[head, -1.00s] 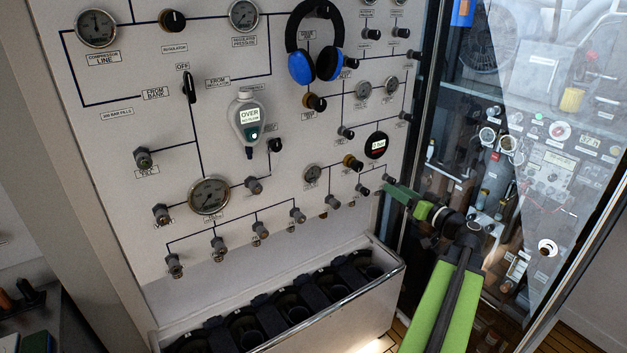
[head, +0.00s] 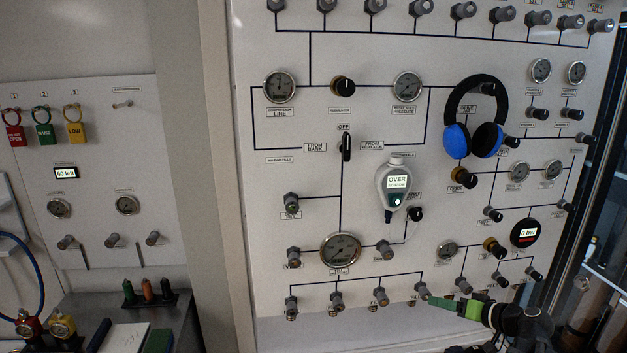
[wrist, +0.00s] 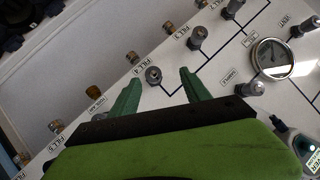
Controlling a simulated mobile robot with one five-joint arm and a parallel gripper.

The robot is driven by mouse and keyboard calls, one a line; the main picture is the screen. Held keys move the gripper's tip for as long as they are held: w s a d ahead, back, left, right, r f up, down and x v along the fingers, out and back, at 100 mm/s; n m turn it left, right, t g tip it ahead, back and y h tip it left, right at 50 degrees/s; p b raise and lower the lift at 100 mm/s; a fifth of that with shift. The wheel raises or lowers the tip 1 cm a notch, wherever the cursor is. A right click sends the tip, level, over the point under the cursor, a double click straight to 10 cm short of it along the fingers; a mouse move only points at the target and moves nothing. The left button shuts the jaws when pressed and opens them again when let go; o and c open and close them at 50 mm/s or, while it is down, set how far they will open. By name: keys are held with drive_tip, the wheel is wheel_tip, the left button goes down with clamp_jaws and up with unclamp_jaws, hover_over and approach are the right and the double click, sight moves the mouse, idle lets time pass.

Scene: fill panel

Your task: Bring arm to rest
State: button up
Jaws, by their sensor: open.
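My gripper (head: 447,303) shows at the lower right of the head view, in front of the lower part of the white fill panel (head: 290,225). In the wrist view its two green fingers (wrist: 158,92) are apart with nothing held between them. A fill knob labelled FILL 4 (wrist: 153,75) appears in the gap between the fingertips. In the head view the fingertips appear close to the right end of the lower fill knob row (head: 421,290). I cannot tell whether they touch it. My dark wrist shows behind the fingers; the rest of the arm is mostly out of frame.
Blue and black ear defenders (head: 473,125) and a grey handheld meter reading OVER (head: 394,185) hang on the panel. A round black display (head: 525,233) is above my gripper. A glass door (head: 600,220) stands at the right. A side panel with coloured tags (head: 45,134) is at the left.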

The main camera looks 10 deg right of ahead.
drive_tip(key=s+a+f+n+g+h, duration=0.1)
drive_tip(key=a+f+g, duration=0.3)
drive_tip(key=a, duration=0.7)
drive_tip(key=a+f+n+g+h, duration=0.1)
drive_tip(key=a+f+g, duration=0.3)
drive_tip(key=a, duration=0.8)
drive_tip(key=s+a+f+g+h, duration=0.1)
drive_tip(key=a+f+g, duration=0.3)
drive_tip(key=a, duration=0.7)
drive_tip(key=shift+s+a+f+n+h, duration=0.15)
drive_tip(key=shift+s+f+n+h, duration=0.2)
drive_tip(key=shift+f+h, duration=0.5)
